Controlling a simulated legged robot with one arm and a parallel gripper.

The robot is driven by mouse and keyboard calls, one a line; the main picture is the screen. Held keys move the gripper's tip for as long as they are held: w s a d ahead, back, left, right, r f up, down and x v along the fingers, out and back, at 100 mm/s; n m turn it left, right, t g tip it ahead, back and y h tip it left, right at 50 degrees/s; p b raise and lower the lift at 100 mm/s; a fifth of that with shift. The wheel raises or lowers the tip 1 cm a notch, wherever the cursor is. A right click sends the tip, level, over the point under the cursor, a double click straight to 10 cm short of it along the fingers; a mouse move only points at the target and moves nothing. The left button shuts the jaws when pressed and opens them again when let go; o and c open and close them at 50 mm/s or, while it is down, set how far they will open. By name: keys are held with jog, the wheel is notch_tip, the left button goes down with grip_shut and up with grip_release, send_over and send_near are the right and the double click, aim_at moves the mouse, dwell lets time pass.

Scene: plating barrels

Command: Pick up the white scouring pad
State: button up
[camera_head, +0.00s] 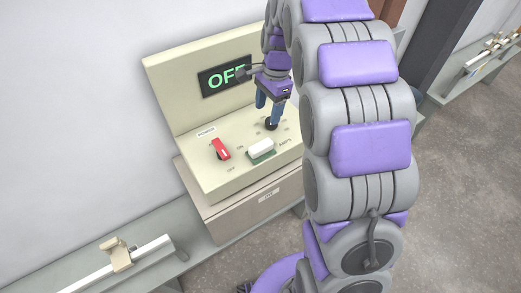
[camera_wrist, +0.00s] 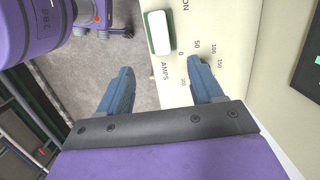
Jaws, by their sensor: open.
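The white scouring pad (camera_head: 261,147), white with a green layer on one side, lies on the sloped panel of the cream console (camera_head: 206,184), near its front edge. It also shows in the wrist view (camera_wrist: 159,33), at the top middle beyond my fingertips. My gripper (camera_head: 267,112) is open and empty, with two blue fingers. In the head view it hangs over the panel behind the pad, close to a black knob (camera_head: 271,125). In the wrist view the gap between the fingertips (camera_wrist: 160,67) lies below the pad in the picture, apart from it.
A red switch (camera_head: 221,149) stands left of the pad. A display reading OFF (camera_head: 226,76) is on the upright back panel. "AMPS" and a number scale are printed beside the pad. A rail with a tan clamp (camera_head: 118,254) lies at lower left. Bare floor (camera_head: 460,190) is at right.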

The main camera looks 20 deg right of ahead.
jog(key=b, duration=0.2)
send_near(261, 144)
jog(key=f, duration=0.5)
jog(key=shift+s+a+f, duration=0.1)
jog(key=shift+s+a, duration=0.15)
jog(key=shift+a, duration=0.05)
jog(key=f, duration=0.1)
jog(key=f+b, duration=0.1)
jog(key=f, duration=0.1)
jog(key=a+f, duration=0.1)
jog(key=f, duration=0.1)
jog(key=shift+s+f, duration=0.1)
jog(key=shift+f, duration=0.2)
jog(key=c, duration=0.6)
jog(key=shift+c, duration=0.2)
jog(key=shift+r+b, duration=0.25)
jog(key=shift+b, duration=0.05)
